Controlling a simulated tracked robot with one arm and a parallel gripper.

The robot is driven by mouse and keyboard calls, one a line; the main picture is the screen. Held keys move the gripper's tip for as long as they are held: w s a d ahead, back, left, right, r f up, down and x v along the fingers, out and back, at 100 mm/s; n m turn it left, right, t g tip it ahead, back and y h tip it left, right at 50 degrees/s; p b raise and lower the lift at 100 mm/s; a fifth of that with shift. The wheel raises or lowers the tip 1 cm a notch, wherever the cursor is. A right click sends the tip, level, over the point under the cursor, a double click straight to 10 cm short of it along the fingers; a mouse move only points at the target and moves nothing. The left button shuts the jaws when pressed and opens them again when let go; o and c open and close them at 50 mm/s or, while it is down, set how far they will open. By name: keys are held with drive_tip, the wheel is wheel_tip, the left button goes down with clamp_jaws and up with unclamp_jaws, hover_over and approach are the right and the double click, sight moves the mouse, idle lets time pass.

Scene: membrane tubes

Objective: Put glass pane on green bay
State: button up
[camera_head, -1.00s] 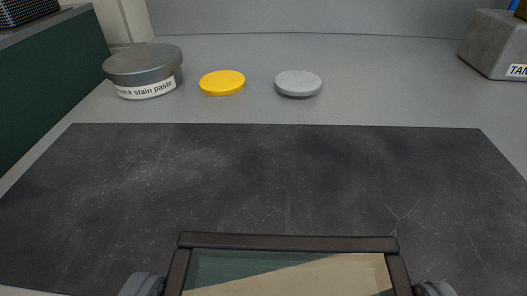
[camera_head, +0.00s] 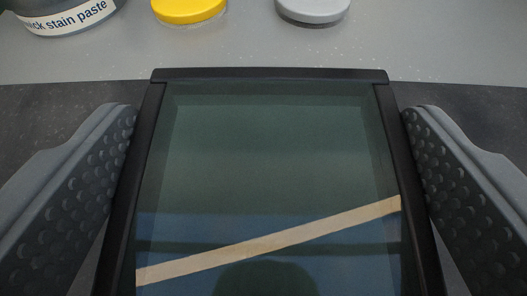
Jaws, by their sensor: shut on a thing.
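The glass pane (camera_head: 270,180) has a dark rectangular frame and fills the middle of the head camera view. My gripper (camera_head: 267,115) is shut on it, with one ridged grey finger along its left side and one along its right side. A tan diagonal strip crosses the lower glass, with dark green above and blue around it. I cannot tell whether these colours are on the glass, behind it or reflected. I cannot make out a green bay, and the pane's near edge is out of view.

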sight(269, 217)
drive_tip(key=shift+f+b, duration=0.35)
drive_tip(key=shift+f, duration=1.3)
drive_tip(key=o, duration=1)
drive_tip(key=shift+f, duration=0.1)
drive_tip(key=shift+s, duration=0.1)
drive_tip(key=p+v, duration=0.1)
drive_tip(key=v, duration=1.1)
drive_tip(key=shift+r, duration=0.2)
